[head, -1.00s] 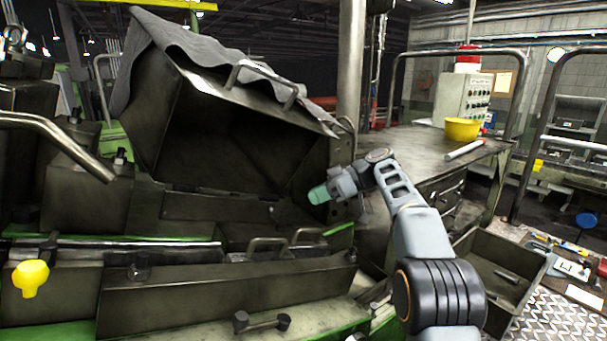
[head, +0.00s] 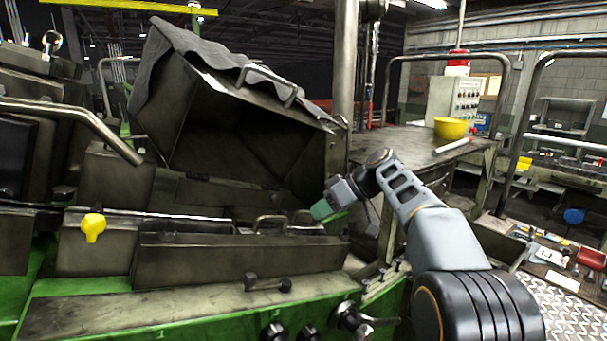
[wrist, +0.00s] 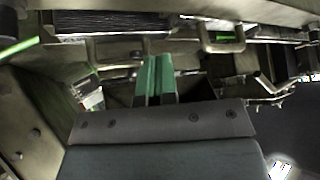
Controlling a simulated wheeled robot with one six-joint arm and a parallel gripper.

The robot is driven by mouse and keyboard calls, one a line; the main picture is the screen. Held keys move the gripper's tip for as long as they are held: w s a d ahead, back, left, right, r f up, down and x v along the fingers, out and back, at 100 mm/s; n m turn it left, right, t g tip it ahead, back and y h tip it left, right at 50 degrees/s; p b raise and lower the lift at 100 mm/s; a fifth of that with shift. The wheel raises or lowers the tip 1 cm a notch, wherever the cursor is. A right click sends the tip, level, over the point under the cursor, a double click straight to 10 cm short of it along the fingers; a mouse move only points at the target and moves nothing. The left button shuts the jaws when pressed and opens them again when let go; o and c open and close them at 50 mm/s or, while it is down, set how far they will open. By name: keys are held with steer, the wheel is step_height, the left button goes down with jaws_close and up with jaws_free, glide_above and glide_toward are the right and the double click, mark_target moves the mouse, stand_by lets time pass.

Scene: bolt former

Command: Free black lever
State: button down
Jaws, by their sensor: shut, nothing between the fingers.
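My gripper (head: 321,211) has green fingers and is shut and empty. In the head view it is in front of the lower right of the open machine housing, near a metal loop handle (head: 270,219). In the wrist view its fingers (wrist: 157,68) are side by side, pointing towards the machine. A short dark bar with black knobs (head: 267,285) lies on the machine's front ledge, lower and left of the gripper. Black knobs with a metal handle (head: 352,318) are at the front edge. I cannot tell for certain which is the black lever. My gripper appears apart from them.
The raised dark housing (head: 240,120) with a grey cloth stands behind my gripper. A yellow knob (head: 93,227) is at the left. A bench with a yellow bowl (head: 452,128) is at the back right. A tool table (head: 560,262) is at the right.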

steer(key=s+d+f+m+t+h+b, duration=0.1)
steer(key=s+d+f+m+t+h, duration=0.1)
steer(key=s+d+f+m+h, duration=0.3)
steer(key=s+d+f+m+t+h+b, duration=0.1)
steer(key=s+d+f+m+h, duration=0.4)
steer(key=s+f, duration=0.8)
steer(key=s+d+m, duration=0.1)
steer(key=s+d, duration=0.1)
steer(key=s, duration=0.5)
steer(key=shift+s+d+f+t, duration=0.15)
steer(key=shift+d+t, duration=0.15)
steer(key=shift+t, duration=0.1)
